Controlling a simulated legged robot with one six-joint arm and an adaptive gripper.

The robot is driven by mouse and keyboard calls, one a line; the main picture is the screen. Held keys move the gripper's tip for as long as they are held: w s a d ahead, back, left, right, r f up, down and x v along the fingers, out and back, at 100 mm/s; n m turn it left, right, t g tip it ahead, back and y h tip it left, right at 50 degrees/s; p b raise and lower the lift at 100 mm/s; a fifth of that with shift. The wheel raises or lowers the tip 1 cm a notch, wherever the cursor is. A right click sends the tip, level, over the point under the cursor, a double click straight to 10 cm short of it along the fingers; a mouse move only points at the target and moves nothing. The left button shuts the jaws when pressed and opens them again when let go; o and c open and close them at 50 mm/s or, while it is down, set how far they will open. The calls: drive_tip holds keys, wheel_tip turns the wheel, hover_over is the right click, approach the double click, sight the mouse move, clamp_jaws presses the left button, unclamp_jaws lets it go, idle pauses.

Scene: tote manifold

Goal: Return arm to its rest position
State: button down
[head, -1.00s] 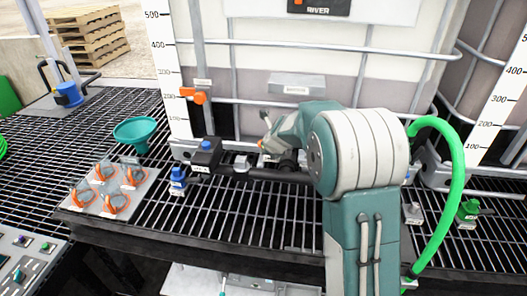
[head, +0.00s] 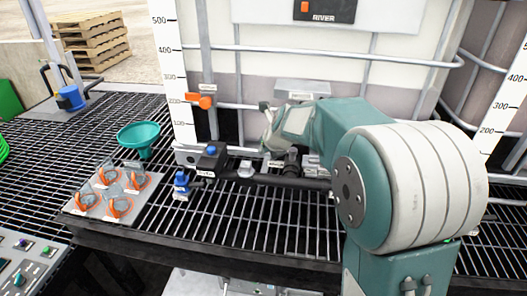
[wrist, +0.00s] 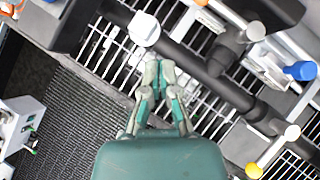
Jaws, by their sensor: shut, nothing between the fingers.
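My arm fills the right of the head view, with its large white and teal joint in front of the tote. In the wrist view my gripper (wrist: 158,72) is shut and empty, its fingertips together above the grating (wrist: 110,50). A dark pipe (wrist: 205,80) with a white knob (wrist: 144,29) runs just beyond the fingertips in that view. In the head view the gripper itself is hidden behind my arm. The same dark pipe (head: 265,179) shows there, left of my arm joint.
A tote (head: 290,85) in a metal cage stands behind the grating (head: 235,215). A teal funnel (head: 140,137), a plate (head: 82,206) with orange-ringed parts and a blue-capped valve (head: 181,182) stand at left. The grating in front of the pipe is largely clear.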

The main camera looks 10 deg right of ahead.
drive_tip(key=s+r+n, duration=0.3)
drive_tip(key=s+n, duration=0.4)
drive_tip(key=s+r+n, duration=0.3)
drive_tip(key=s+n, duration=0.4)
drive_tip(key=s, duration=0.1)
drive_tip(key=s+d+f+n+g+h, duration=0.1)
drive_tip(key=s+n+g, duration=0.1)
drive_tip(key=s+n, duration=1.7)
drive_tip(key=shift+d+f+h, duration=0.15)
drive_tip(key=shift+f+h, duration=0.1)
drive_tip(key=shift+h, duration=0.15)
